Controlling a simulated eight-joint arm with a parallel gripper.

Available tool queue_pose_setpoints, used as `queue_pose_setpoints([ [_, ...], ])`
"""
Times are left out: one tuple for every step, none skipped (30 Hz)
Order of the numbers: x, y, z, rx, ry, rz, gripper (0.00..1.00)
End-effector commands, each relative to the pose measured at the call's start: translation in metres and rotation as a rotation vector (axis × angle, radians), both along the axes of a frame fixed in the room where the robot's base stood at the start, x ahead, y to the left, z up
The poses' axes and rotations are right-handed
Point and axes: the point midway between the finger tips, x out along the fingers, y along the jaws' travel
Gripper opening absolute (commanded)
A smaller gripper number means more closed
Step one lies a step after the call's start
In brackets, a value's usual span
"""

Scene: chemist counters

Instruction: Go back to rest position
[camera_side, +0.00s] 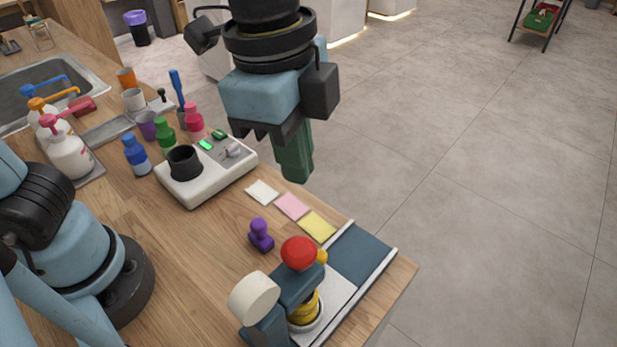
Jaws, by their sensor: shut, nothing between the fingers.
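My gripper (297,168) hangs at the upper middle, below the blue wrist housing. Its dark green fingers point down and are together, with nothing seen between them. It appears raised above the counter's far edge, with the grey floor behind it; its exact height is hard to tell. It looks apart from everything on the wooden counter (215,250).
A white device with a black cup (185,163) stands left of my gripper. White, pink (291,206) and yellow cards lie below it. A purple stamp (261,236) and a red-knobbed press (298,254) are nearer. Bottles (136,155) and pump dispensers (68,155) stand left.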

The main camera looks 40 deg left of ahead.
Motion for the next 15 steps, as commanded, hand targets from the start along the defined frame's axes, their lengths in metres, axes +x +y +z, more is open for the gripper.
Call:
queue_pose_setpoints([
  [0.014, 0.022, -0.010, -0.033, -0.028, 0.122, 0.00],
  [0.021, 0.033, -0.015, -0.054, -0.047, 0.193, 0.00],
  [0.030, 0.048, -0.022, -0.082, -0.072, 0.284, 0.00],
  [0.035, 0.059, -0.027, -0.101, -0.091, 0.351, 0.00],
  [0.041, 0.071, -0.032, -0.122, -0.112, 0.419, 0.00],
  [0.047, 0.087, -0.039, -0.149, -0.138, 0.508, 0.00],
  [0.051, 0.099, -0.044, -0.169, -0.160, 0.575, 0.00],
  [0.054, 0.111, -0.049, -0.189, -0.181, 0.641, 0.00],
  [0.058, 0.126, -0.056, -0.214, -0.210, 0.726, 0.00],
  [0.060, 0.138, -0.061, -0.234, -0.233, 0.788, 0.00],
  [0.061, 0.149, -0.066, -0.252, -0.254, 0.847, 0.00],
  [0.063, 0.162, -0.071, -0.275, -0.282, 0.918, 0.00],
  [0.063, 0.172, -0.075, -0.289, -0.301, 0.968, 0.00],
  [0.063, 0.180, -0.079, -0.303, -0.318, 1.013, 0.00],
  [0.063, 0.190, -0.083, -0.320, -0.341, 1.065, 0.00],
])
